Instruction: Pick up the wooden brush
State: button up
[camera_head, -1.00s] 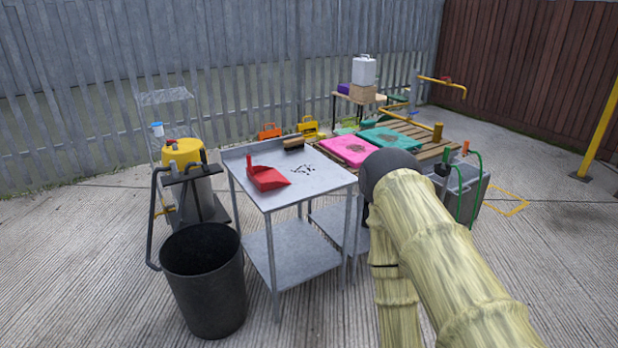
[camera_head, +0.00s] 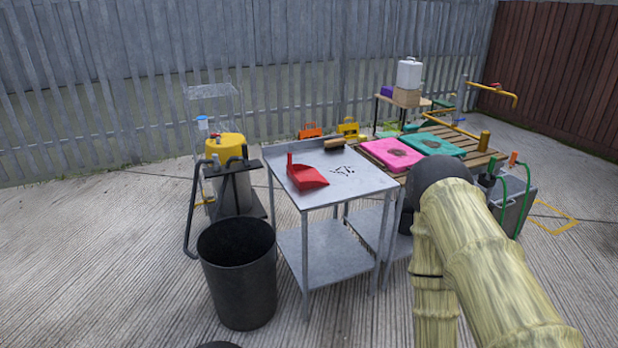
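The wooden brush (camera_head: 334,144) lies near the back edge of the grey metal table (camera_head: 357,182). It has a light wooden top and dark bristles. A red dustpan (camera_head: 306,176) lies on the same table, left of and nearer than the brush. Small dark bits are scattered on the tabletop between them. My arm, in a bamboo-like covering, reaches up from the lower right, with its dark rounded joint right of the table. My gripper does not show in this view.
A black bin (camera_head: 237,270) stands at the table's front left, with a yellow-topped vacuum (camera_head: 228,170) behind it. A slatted wooden table (camera_head: 462,140) with pink and teal pads stands to the right. Concrete floor is clear at far left.

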aim_at(339, 144)
jog(key=z, duration=1.55)
jog(key=i, duration=3.6)
jog(key=u, duration=3.15)
